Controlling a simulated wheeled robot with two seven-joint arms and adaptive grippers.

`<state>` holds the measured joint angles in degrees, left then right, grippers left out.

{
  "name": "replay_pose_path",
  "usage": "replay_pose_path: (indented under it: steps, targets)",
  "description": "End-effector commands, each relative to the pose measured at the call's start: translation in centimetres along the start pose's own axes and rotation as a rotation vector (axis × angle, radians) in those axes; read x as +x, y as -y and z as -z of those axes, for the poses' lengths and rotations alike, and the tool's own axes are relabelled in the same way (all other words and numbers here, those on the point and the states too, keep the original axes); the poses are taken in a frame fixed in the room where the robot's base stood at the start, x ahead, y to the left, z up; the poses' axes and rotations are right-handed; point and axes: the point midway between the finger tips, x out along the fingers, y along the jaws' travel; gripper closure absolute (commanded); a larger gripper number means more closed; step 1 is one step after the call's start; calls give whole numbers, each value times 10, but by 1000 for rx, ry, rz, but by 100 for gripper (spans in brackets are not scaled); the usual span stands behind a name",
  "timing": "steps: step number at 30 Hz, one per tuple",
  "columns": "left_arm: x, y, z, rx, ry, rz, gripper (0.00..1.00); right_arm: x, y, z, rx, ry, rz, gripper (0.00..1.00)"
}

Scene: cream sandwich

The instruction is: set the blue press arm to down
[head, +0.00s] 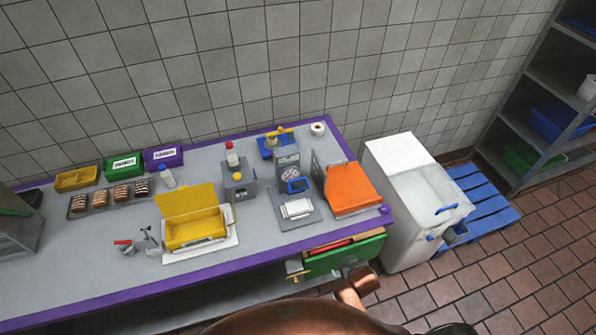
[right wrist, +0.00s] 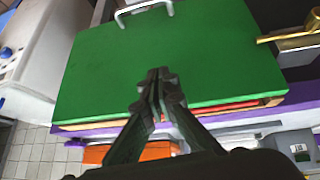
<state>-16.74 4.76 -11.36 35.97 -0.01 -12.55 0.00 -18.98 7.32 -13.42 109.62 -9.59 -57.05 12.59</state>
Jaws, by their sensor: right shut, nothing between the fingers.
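In the head view a grey press with a round dial (head: 289,172) stands on the right part of the counter. Its blue press arm (head: 297,186) shows as a small blue loop at the front, above a grey base with a white sheet (head: 297,208). Whether the arm is raised or lowered is too small to tell. My right gripper (right wrist: 160,78) is shut and empty in the right wrist view, in front of a green panel (right wrist: 160,50). It is below the counter's front edge, away from the press. My left gripper is not in view.
The green panel with red and wooden edges shows below the counter (head: 250,238). A white chest (head: 405,195) stands right.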

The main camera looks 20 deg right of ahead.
Motion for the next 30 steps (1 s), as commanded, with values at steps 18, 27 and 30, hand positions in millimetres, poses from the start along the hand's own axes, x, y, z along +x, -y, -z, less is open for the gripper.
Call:
replay_pose_path:
  steps: [18,27,30]
  targets:
    - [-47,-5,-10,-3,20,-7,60,-146,70,304,72,-617,74,100]
    - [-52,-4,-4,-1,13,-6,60,-161,87,346,77,-704,107,100]
    - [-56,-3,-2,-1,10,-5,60,-148,88,357,76,-703,105,100]
